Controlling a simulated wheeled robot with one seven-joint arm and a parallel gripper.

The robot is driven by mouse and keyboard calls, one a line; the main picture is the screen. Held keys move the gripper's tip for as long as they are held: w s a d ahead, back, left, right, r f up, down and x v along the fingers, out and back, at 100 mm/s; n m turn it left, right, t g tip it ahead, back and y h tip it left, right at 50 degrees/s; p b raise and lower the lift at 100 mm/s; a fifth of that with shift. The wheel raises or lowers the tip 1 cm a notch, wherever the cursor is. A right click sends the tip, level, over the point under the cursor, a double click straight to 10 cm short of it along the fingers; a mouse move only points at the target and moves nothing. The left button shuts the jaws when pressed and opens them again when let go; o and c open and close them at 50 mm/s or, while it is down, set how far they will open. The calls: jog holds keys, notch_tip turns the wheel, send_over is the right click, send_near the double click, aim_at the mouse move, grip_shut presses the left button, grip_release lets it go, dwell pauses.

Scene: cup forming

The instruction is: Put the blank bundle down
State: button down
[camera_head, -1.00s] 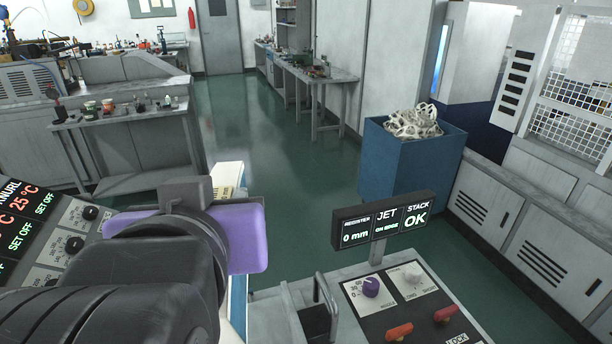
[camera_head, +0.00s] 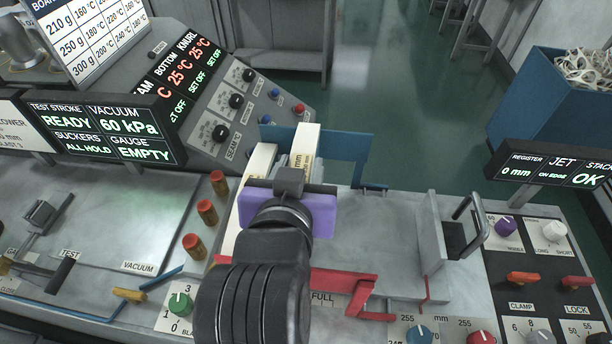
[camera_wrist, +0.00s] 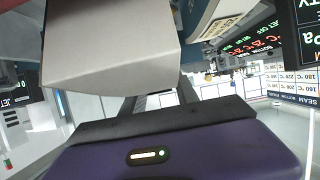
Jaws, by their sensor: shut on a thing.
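My gripper (camera_head: 289,184), with its purple housing, is over the feed station in the middle of the head view. My own wrist covers most of what lies beneath it, including the fingertips. In the wrist view a large pale block, which I take for the blank bundle (camera_wrist: 110,48), fills the upper left in front of my dark fingers (camera_wrist: 158,101). My gripper is shut on it. Whether the bundle touches the station's surface is hidden.
A grey bracket with a handle (camera_head: 447,240) stands right. The grey deck (camera_head: 376,232) between is clear. The right display (camera_head: 550,170) reads "STACK OK"; the left vacuum panel reads "GAUGE EMPTY".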

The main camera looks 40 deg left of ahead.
jog(key=shift+f, duration=2.15)
jog(key=c, duration=0.9)
grip_release()
jog(key=shift+d+f, duration=0.1)
jog(key=b+v, duration=0.1)
jog(key=v, duration=1.1)
